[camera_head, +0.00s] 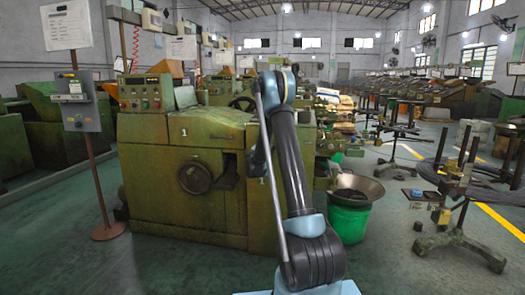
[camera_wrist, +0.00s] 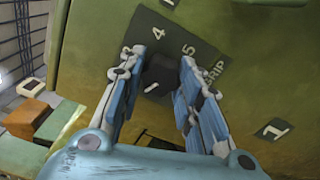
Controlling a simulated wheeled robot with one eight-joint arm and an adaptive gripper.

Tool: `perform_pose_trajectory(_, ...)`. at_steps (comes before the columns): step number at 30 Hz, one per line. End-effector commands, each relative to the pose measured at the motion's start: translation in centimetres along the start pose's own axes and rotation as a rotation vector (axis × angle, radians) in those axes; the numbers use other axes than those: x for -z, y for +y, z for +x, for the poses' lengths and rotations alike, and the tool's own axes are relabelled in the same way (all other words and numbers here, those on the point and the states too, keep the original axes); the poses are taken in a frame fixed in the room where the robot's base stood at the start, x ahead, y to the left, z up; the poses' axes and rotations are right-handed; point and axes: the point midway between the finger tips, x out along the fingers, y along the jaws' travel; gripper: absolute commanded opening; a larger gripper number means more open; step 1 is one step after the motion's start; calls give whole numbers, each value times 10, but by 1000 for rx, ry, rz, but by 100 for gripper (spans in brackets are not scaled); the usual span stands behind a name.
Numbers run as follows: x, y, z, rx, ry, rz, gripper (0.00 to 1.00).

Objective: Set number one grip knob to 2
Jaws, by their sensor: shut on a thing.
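The grip knob (camera_wrist: 160,74) is dark and sits on a black dial plate (camera_wrist: 205,52) on a green machine face in the wrist view. The plate reads GRIP, with 3, 4 and 5 visible around the knob. A short white mark shows by the knob's lower side; I cannot tell which number the knob points to. My gripper (camera_wrist: 163,62) has one finger on each side of the knob and is shut on it. Part of the dial is hidden by the fingers. In the head view my arm hides the gripper and knob.
A green machine marked 1 (camera_head: 160,160) stands in front of me. A grey control box (camera_head: 80,105) on a post is at left. The floor between is partly clear.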

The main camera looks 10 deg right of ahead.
Motion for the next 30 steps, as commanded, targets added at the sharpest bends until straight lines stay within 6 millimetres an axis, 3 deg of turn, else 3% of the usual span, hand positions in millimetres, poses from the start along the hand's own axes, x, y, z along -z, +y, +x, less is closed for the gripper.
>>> perform_pose_trajectory(4, 0, -2, -1, 1, 0, 3, 8)
perform_pose_trajectory(5, 0, -2, -1, 1, 0, 3, 38)
perform_pose_trajectory(7, 0, -1, -1, 1, -1, 3, 52)
perform_pose_trajectory(20, -1, 0, -5, 0, -1, 2, 52)
perform_pose_trajectory(30, 0, -1, -62, 1, 1, 2, 52)
